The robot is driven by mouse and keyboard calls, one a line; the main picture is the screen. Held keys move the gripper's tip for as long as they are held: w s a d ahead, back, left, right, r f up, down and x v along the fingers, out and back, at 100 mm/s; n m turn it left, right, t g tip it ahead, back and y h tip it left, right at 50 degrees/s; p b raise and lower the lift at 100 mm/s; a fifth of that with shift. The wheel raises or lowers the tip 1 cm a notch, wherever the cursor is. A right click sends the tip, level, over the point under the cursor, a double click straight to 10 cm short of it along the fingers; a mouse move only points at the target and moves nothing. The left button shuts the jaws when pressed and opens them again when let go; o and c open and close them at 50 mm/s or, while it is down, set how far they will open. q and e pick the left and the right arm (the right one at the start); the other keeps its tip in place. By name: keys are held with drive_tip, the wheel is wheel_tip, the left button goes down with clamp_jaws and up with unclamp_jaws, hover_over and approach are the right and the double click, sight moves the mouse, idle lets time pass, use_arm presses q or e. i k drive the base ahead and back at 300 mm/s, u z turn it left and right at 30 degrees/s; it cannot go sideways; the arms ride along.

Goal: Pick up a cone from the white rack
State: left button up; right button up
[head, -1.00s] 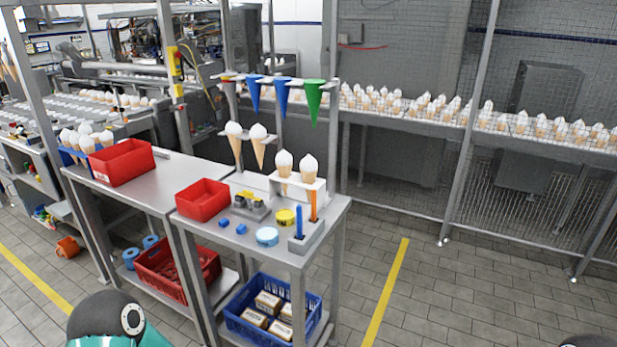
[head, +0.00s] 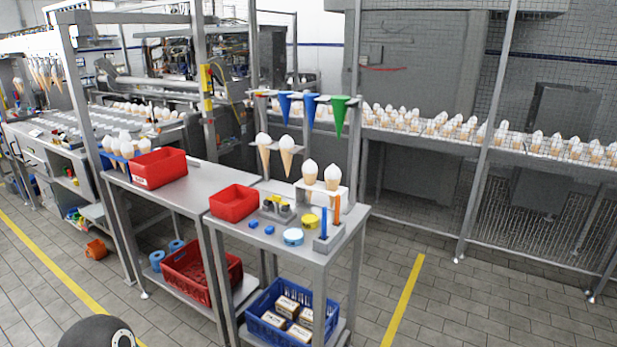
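A small white rack (head: 342,193) stands on the near metal table and holds two cones with white tops. One is the left cone (head: 309,173) and the other is the right cone (head: 332,178), both upright. Two more cones (head: 264,148) (head: 287,152) hang in a holder on the frame behind, to the left of the white rack. Neither gripper shows in the head view. A dark rounded part of my own body is at the bottom left edge, well away from the rack.
The near table (head: 290,249) also carries a red bin (head: 234,203), a blue-and-white round tin (head: 293,237), a yellow roll (head: 310,221) and a holder with blue and orange sticks (head: 330,241). A blue crate (head: 268,331) sits on its lower shelf. Tiled floor in front and at right is clear.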

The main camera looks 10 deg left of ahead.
sight(310, 168)
drive_tip(key=i, duration=0.9)
drive_tip(key=z, duration=0.2)
drive_tip(key=k, duration=0.95)
drive_tip(key=u, duration=0.2)
drive_tip(key=i, duration=0.95)
drive_tip(key=z, duration=0.05)
